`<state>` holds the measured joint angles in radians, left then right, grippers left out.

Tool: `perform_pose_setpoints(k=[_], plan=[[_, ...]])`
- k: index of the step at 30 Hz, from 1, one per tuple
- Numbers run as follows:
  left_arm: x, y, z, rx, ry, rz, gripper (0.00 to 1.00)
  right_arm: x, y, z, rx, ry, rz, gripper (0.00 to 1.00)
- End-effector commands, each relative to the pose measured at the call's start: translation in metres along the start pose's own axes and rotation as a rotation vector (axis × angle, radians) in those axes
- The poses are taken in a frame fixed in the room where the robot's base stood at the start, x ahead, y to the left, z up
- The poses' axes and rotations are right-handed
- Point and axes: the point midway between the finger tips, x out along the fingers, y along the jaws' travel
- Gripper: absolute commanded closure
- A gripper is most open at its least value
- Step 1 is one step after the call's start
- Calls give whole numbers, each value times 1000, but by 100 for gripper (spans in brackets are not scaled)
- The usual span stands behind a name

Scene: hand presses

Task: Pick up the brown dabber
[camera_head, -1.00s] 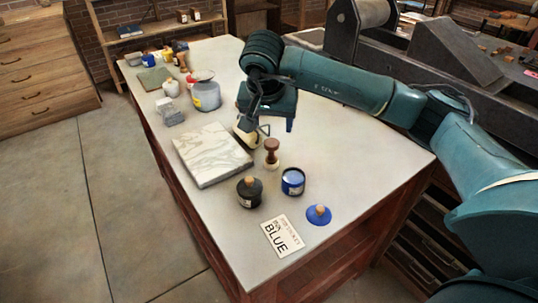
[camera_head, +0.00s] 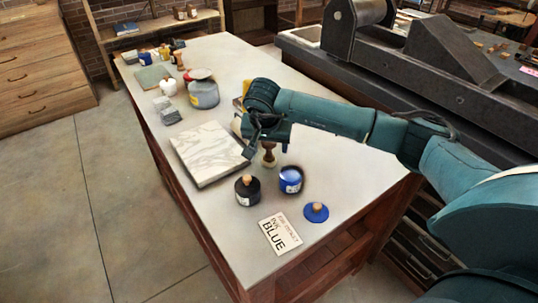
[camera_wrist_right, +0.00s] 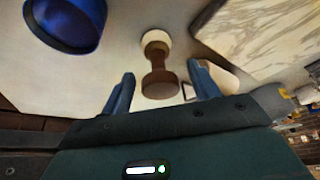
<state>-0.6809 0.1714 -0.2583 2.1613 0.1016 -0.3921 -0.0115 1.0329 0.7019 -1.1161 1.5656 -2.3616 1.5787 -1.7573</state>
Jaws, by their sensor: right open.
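The brown dabber (camera_head: 268,160) stands upright on the table beside the marble slab, its pale base down. My right gripper hides its upper part in the head view. In the right wrist view the dabber (camera_wrist_right: 158,84) shows its brown handle toward me and its pale base farther off. My right gripper (camera_head: 266,144) is open above the dabber. In the right wrist view the blue fingers of the gripper (camera_wrist_right: 162,82) stand on either side of the handle, with gaps showing. My left gripper is not in view.
A marble slab (camera_head: 207,155) lies left of the dabber. A black ink jar (camera_head: 247,191), a blue ink jar (camera_head: 291,180), a blue lid (camera_head: 316,212) and a BLUE card (camera_head: 279,235) are nearer. A grey pot (camera_head: 204,95) stands farther back.

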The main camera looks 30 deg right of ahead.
Motion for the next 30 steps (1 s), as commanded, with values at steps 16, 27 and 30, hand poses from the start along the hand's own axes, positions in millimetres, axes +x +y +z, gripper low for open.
perform_pose_setpoints(k=[16, 27, 30], plan=[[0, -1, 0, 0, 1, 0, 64, -1, 0, 0, 0, 0, 0, 79], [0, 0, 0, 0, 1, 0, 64, -4, 0, -2, 1, 2, -2, 88], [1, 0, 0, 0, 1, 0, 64, -15, -1, -7, 2, 3, -4, 88]])
